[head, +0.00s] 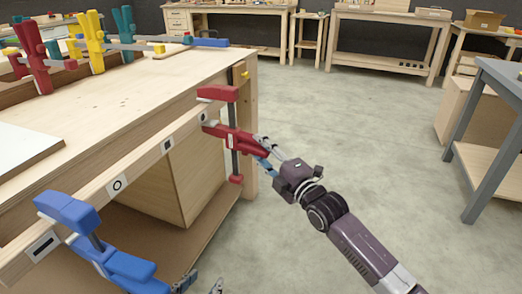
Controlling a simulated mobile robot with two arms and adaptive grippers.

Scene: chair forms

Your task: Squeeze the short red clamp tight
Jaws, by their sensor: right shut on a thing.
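The short red clamp (218,93) hangs on the front edge of the wooden workbench near its right corner, its dark bar upright. Its upper jaw is above the edge, its red handle body sticks out to the right, and a small red end shows at the bar's foot. My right gripper (262,152) is shut on the clamp's handle, reaching in from the lower right. How tight the clamp sits cannot be told. My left gripper (202,286) shows only its fingertips at the bottom edge, spread apart and empty, just right of a blue clamp (130,268).
The workbench (120,110) carries a rack of red, yellow and green clamps at the back left, with a blue-handled bar clamp (210,42) lying nearby. A grey-legged table (490,130) stands at right. The floor between is clear.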

